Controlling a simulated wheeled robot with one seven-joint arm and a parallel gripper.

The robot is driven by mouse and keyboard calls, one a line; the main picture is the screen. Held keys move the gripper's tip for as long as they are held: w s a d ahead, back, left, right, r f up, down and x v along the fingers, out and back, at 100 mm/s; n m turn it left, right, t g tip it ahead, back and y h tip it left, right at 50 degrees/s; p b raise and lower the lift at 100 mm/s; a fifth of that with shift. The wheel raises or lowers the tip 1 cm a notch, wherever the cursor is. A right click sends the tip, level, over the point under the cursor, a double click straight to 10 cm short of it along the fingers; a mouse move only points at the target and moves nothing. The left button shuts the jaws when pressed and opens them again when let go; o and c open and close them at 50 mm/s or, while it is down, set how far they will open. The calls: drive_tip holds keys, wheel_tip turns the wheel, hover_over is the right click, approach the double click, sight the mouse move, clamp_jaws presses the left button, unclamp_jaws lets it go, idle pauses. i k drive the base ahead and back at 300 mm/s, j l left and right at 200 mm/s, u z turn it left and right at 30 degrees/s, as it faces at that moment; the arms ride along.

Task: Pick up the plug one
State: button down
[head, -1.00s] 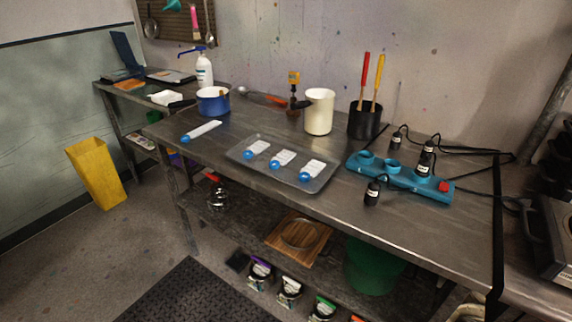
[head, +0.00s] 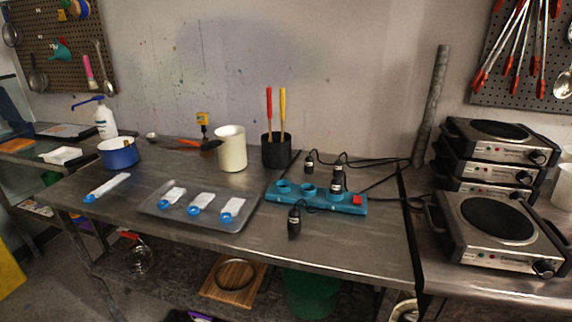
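Three black plugs with white labels are at the blue power strip (head: 330,204) on the metal bench. One plug (head: 294,223) lies loose on the bench in front of the strip. One plug (head: 336,181) stands in the strip, by its right part. Another plug (head: 309,164) lies behind the strip. Black cords run from the plugs to the right. The label writing is too small to read. Two round sockets of the strip look empty, and a red switch (head: 357,200) is at its right end. My gripper is not in view.
Left of the strip is a metal tray (head: 160,219) with several blue-capped white packets. A white jug (head: 231,150), a black pot (head: 276,152) with red and yellow handles and a blue pot (head: 119,153) stand behind. Hot plates (head: 500,225) stand at right. The bench front is clear.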

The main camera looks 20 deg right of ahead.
sight(335, 187)
drive_tip(key=i+j, duration=0.65)
drive_tip(key=i, duration=0.15)
drive_tip(key=i+j+z, duration=0.1)
drive_tip(key=i+j, duration=0.5)
drive_tip(key=i, duration=0.15)
